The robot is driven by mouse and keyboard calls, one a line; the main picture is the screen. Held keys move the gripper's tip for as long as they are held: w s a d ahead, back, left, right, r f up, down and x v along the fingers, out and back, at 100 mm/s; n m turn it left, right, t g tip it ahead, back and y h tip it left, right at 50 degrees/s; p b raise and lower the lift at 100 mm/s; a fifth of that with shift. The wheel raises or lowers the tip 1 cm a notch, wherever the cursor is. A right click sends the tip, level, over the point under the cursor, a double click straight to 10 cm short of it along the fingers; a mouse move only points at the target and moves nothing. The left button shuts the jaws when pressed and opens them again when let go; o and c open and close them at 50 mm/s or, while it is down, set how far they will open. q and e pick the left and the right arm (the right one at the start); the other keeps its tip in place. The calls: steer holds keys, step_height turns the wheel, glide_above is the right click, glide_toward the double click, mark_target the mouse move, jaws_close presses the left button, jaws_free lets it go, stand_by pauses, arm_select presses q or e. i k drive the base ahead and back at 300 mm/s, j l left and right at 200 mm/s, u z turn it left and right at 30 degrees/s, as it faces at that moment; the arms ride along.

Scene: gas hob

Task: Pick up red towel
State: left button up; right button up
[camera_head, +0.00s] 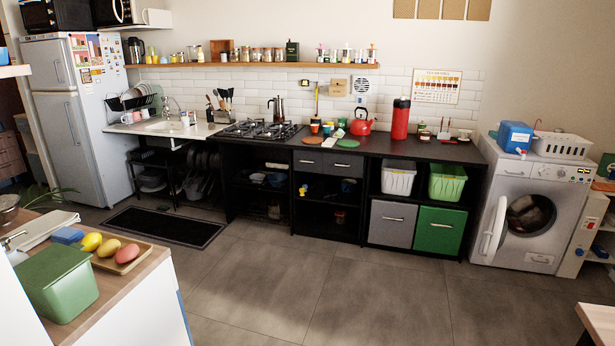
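No thing is clearly a red towel from here. A small flat red-orange piece (312,140) lies at the front of the dark worktop, just right of the hob; it looks like a folded cloth, but it is too small to be sure. A flat green piece (347,143) lies to its right. Neither of my grippers is in view.
The dark worktop (430,151) also carries a gas hob (259,131), a red kettle (361,122) and a red flask (400,118). A washing machine (525,212) stands right. A wooden-topped counter (140,269) is at near left. The floor (330,290) between is clear.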

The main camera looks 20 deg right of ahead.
mark_target(514, 225)
steer(key=i+l+z, duration=0.3)
steer(key=z, duration=0.2)
steer(key=i+l+z, duration=0.5)
steer(key=i+z, duration=0.3)
steer(key=z, duration=0.15)
steer(key=i+z, duration=0.5)
steer(key=i+j, duration=0.15)
steer(key=i, duration=0.3)
steer(key=i+j+z, duration=0.1)
steer(key=i, duration=0.35)
steer(key=i+j+z, duration=0.1)
steer(key=i, duration=0.35)
steer(key=i+j, duration=0.3)
steer(key=i+l, duration=0.1)
steer(key=i, duration=0.2)
steer(key=i+l, duration=0.15)
steer(key=i+u, duration=0.05)
steer(key=i, duration=0.05)
